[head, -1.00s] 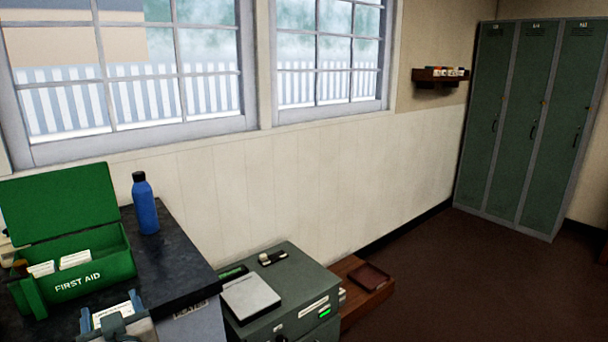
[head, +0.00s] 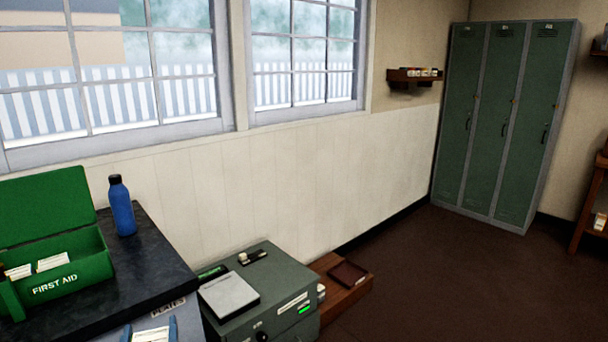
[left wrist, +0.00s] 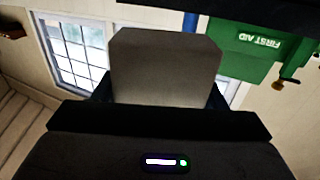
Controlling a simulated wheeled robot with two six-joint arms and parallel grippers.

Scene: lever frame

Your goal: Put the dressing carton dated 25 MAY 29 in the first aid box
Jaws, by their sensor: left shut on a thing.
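The green first aid box (head: 75,285) stands on the dark counter at the left of the head view with its lid up. White cartons (head: 52,261) stand inside it. My left gripper (head: 150,332) is at the bottom edge of the head view, right of the box and apart from it. It is shut on a pale carton (head: 152,337), whose date I cannot read. In the left wrist view the carton (left wrist: 165,68) shows as a plain grey face between the fingers, and the box (left wrist: 250,55) appears upside down at upper right. My right gripper is out of view.
A blue bottle (head: 122,208) stands on the counter (head: 150,260) behind the box. A grey-green cabinet (head: 270,283) with a pale flat item (head: 229,294) on top stands to the right. Green lockers (head: 497,125) are far back. The brown floor (head: 430,280) between is clear.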

